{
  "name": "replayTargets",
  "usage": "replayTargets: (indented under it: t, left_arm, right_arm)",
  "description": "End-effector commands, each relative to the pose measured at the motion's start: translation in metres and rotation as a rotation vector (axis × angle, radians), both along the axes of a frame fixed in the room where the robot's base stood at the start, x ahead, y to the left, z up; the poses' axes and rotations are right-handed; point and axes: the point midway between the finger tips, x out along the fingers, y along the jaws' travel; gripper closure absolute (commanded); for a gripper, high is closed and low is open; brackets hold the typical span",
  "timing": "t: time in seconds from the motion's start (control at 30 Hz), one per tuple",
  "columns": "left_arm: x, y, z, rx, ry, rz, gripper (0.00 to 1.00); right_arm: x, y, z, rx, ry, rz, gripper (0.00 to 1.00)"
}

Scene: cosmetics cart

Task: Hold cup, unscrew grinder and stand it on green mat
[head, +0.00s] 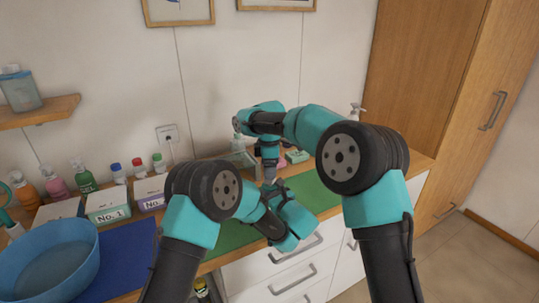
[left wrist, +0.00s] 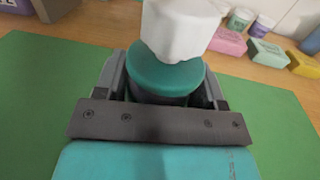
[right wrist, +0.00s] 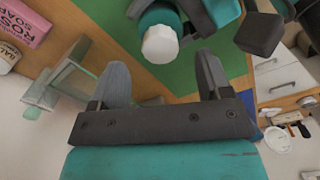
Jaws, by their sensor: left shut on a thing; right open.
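In the left wrist view, a dark cup (left wrist: 165,98) stands upright between the jaws of my left gripper (left wrist: 162,88), which is shut on it. A wide green collar (left wrist: 165,75) and a white faceted top (left wrist: 178,28), apparently the grinder, sit on the cup. The right wrist view shows the white top (right wrist: 160,44) beyond the jaws of my right gripper (right wrist: 163,82), which is open and empty. In the head view, my right gripper (head: 270,172) points down above the work area, while the cup is mostly hidden. The green mat (head: 316,192) lies on the counter.
A blue bowl (head: 48,262) stands on a blue mat (head: 125,258) at the left. Numbered boxes, such as No. 1 (head: 107,207), and several bottles line the wall side. Small pink (left wrist: 228,40) and green (left wrist: 268,52) blocks lie behind the mat. Bare green mat lies around the cup.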

Motion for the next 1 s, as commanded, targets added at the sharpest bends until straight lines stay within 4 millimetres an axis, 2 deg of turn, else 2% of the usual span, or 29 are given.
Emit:
replayTargets:
  t: [0.7,0.83,1.0]
  left_arm:
    - [0.0,0.0,0.0,0.0,0.0,0.0,1.0]
    - [0.0,0.0,0.0,0.0,0.0,0.0,1.0]
    - [0.0,0.0,0.0,0.0,0.0,0.0,1.0]
  right_arm:
    - [0.0,0.0,0.061,0.002,-0.003,-0.926,0.29]
    - [-0.001,-0.001,0.067,0.001,-0.002,-1.025,0.29]
    - [-0.001,-0.001,0.069,0.001,-0.001,-1.067,0.29]
